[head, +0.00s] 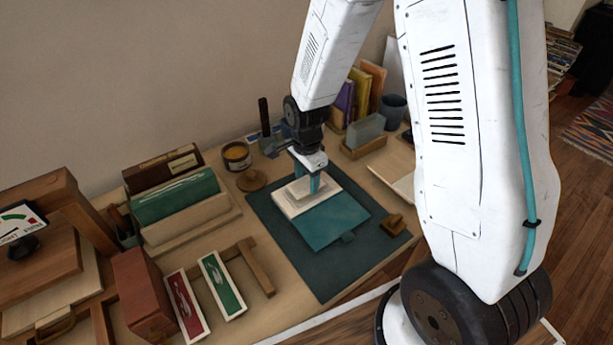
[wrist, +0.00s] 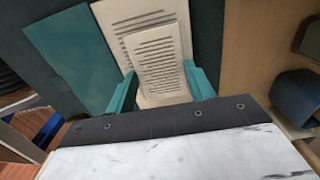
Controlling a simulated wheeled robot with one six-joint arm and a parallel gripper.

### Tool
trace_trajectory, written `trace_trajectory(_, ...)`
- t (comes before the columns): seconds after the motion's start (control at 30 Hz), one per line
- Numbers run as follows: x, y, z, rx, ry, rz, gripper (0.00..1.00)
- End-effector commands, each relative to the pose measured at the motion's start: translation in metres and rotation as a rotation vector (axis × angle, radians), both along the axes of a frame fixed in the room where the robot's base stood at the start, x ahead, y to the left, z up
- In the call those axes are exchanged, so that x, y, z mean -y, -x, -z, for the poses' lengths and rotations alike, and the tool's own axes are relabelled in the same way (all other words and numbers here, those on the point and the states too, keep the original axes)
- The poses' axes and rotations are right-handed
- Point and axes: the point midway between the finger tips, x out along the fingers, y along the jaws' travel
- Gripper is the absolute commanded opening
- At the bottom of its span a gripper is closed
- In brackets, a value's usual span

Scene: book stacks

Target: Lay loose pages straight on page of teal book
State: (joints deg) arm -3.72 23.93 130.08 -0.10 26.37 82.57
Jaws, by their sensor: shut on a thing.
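The teal book (head: 335,222) lies open on a dark green mat, its teal cover toward the front right. Its cream page (head: 291,204) is at the back left. In the wrist view, the printed book page (wrist: 112,14) and teal cover (wrist: 72,55) show beyond my gripper. My gripper (head: 314,184) points down over the page. In the wrist view its teal fingers (wrist: 160,72) are shut on the sides of the loose pages (wrist: 158,62), a small cream printed stack. The stack overlaps the book page; whether it touches is unclear. Its near end is hidden by my gripper.
The green mat (head: 265,215) has bare room around the book. A wooden block (head: 391,224) sits at its right corner. Red and green boxes (head: 222,284) and a wooden T-shaped piece (head: 255,268) lie front left. A tin (head: 236,156) and a glass block in a wooden stand (head: 364,135) are behind.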

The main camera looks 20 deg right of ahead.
Motion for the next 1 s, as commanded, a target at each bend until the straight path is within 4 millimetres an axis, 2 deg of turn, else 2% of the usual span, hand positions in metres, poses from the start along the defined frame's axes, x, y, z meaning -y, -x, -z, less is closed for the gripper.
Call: trace_trajectory(1.0, 0.0000, 0.0000, 0.0105, 0.000, 0.000, 0.000, 0.32)
